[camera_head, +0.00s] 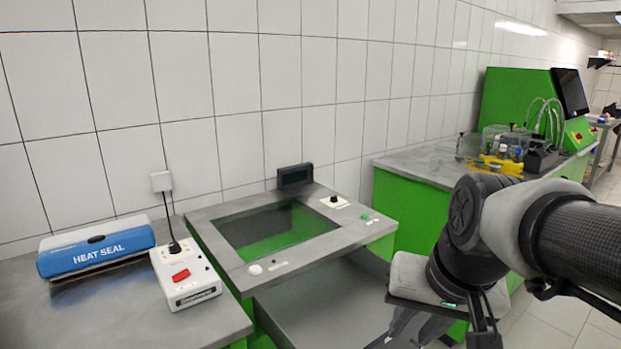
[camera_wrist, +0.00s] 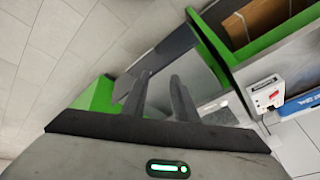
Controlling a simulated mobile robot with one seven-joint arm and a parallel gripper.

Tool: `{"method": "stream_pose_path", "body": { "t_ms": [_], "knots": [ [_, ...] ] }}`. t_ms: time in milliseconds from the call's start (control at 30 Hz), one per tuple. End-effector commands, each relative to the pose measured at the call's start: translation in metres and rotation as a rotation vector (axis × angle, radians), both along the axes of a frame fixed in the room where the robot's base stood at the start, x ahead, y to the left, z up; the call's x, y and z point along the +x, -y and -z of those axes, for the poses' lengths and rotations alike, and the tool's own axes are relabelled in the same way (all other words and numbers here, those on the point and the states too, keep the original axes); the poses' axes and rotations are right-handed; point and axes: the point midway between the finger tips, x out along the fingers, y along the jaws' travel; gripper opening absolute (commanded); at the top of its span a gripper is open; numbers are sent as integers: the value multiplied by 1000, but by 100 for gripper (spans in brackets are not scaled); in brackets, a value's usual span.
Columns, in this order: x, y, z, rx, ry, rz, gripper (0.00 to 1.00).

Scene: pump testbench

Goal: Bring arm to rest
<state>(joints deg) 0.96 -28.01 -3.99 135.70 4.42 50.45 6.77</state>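My arm comes in from the right in the head view, bent downward at a dark joint, with a grey wrist body below it. My gripper (camera_wrist: 160,80) shows in the wrist view as two dark fingers with a clear gap between them. It is open and nothing is held in it. In the head view the fingers are only partly visible near the bottom edge. The wrist hangs in front of the bench, to the right of the sunken grey surface.
A blue heat sealer (camera_head: 97,249) and a white switch box (camera_head: 186,277) stand on the left worktop. A framed glass panel (camera_head: 225,270) is in the middle. A green-sided bench (camera_head: 410,205) with a caddy of bottles (camera_head: 503,148) stands behind my arm. Tiled floor (camera_head: 560,318) is clear at right.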

Motion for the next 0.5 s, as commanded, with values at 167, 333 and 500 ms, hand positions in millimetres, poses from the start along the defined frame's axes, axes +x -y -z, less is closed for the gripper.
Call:
{"method": "stream_pose_path", "body": {
  "t_ms": [167, 333, 500],
  "knots": [
    [-32, -7, -8, -93, 71, -125, 26],
    [-53, -10, -21, -170, 117, -211, 26],
    [-51, -10, -62, -164, 111, -205, 26]
  ]
}}
